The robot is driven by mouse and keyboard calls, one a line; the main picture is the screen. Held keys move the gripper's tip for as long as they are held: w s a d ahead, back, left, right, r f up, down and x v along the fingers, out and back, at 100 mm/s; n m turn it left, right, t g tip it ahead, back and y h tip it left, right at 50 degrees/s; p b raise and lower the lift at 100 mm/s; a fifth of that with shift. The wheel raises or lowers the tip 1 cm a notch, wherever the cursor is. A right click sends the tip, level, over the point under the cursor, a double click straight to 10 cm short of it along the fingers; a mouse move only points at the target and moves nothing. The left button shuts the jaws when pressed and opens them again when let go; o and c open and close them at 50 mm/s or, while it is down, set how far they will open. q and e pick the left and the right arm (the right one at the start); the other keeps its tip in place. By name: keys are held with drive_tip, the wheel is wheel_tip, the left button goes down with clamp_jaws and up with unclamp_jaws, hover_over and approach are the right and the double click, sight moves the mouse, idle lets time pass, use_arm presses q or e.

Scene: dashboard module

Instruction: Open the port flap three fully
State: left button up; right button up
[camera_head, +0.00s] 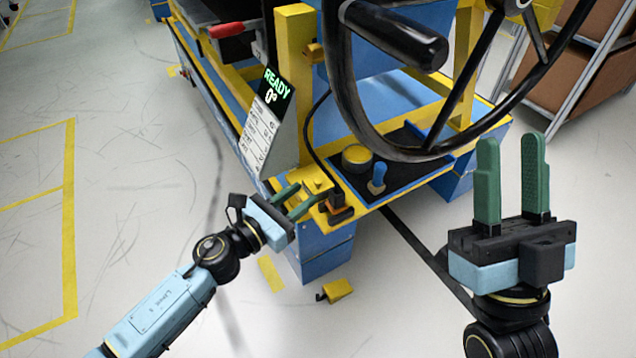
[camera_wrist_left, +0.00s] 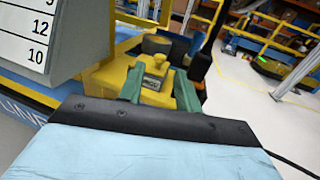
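I cannot pick out a flap marked three in either view. A small yellow block (camera_head: 316,184) sits at the near corner of the yellow-and-blue stand (camera_head: 385,204). In the left wrist view, a yellow block with a raised knob (camera_wrist_left: 152,82) shows between and beyond my left fingers. My left gripper (camera_head: 304,195) is open at that corner, and its fingers also show apart in the left wrist view (camera_wrist_left: 160,70). I cannot tell whether they touch the block. My right gripper (camera_head: 511,140) is open and empty, raised in front of the stand at right.
A display panel (camera_head: 270,105) reads READY and 0°. A black steering wheel (camera_head: 390,145) overhangs the stand. A yellow button (camera_head: 357,158), a blue-topped lever (camera_head: 377,177) and an orange-black part (camera_head: 338,208) are on the ledge. A yellow piece (camera_head: 337,291) is low near the floor.

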sight(315, 185)
use_arm(q)
drive_tip(key=x, duration=0.6)
drive_tip(key=shift+b, duration=0.4)
drive_tip(key=shift+c, duration=0.3)
clamp_jaws()
